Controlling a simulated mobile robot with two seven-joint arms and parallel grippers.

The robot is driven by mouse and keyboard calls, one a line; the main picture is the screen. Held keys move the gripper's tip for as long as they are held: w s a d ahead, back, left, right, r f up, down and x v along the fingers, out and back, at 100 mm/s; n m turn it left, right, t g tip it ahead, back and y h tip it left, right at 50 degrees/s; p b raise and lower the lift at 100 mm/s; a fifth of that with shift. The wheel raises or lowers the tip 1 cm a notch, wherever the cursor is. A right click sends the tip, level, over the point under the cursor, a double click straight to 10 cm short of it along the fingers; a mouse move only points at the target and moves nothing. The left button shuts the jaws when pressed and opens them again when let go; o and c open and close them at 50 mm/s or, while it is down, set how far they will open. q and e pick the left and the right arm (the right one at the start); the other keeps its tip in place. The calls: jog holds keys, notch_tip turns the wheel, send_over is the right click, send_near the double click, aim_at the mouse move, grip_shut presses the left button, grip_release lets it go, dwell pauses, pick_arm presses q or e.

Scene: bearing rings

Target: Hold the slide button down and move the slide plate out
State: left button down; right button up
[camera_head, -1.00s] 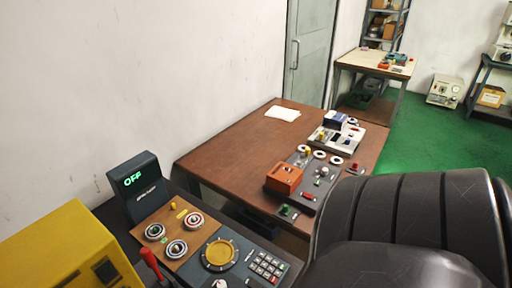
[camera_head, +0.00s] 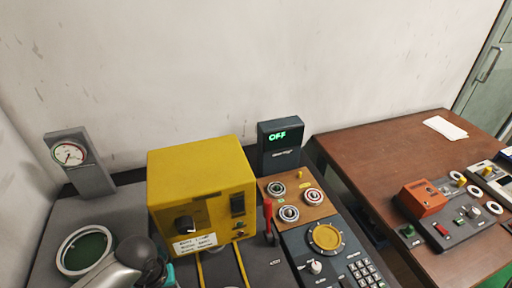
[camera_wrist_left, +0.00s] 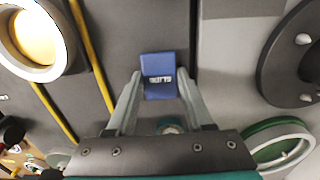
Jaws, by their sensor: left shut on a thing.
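My left gripper (camera_wrist_left: 160,88) is shut on a small blue block (camera_wrist_left: 159,66) with white lettering, too small to read surely, in the left wrist view. The block sits between the two grey fingertips, over a dark grey surface. A small round part (camera_wrist_left: 171,126) shows below it between the fingers; I cannot tell whether it is the slide button. I cannot make out the slide plate for certain. In the head view part of my left arm shows at the bottom left, and the fingers and block are hidden. My right gripper is in neither view.
A yellow box (camera_head: 196,178) with cables stands on the dark bench, beside a green-bottomed round dish (camera_head: 63,262) and a gauge (camera_head: 72,154). A red lever (camera_head: 268,218) and a display reading OFF (camera_head: 280,136) are to its right. A brown table (camera_head: 375,160) stands farther right.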

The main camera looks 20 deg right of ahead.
pick_arm(q)
jog(key=shift+a, duration=0.1)
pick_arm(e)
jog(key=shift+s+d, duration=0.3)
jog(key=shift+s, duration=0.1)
pick_arm(q)
jog(key=shift+c, duration=1)
grip_release()
jog(key=shift+r, duration=0.1)
notch_tip(320, 180, up, 15)
jog(key=p, duration=0.3)
jog(key=shift+p, duration=0.35)
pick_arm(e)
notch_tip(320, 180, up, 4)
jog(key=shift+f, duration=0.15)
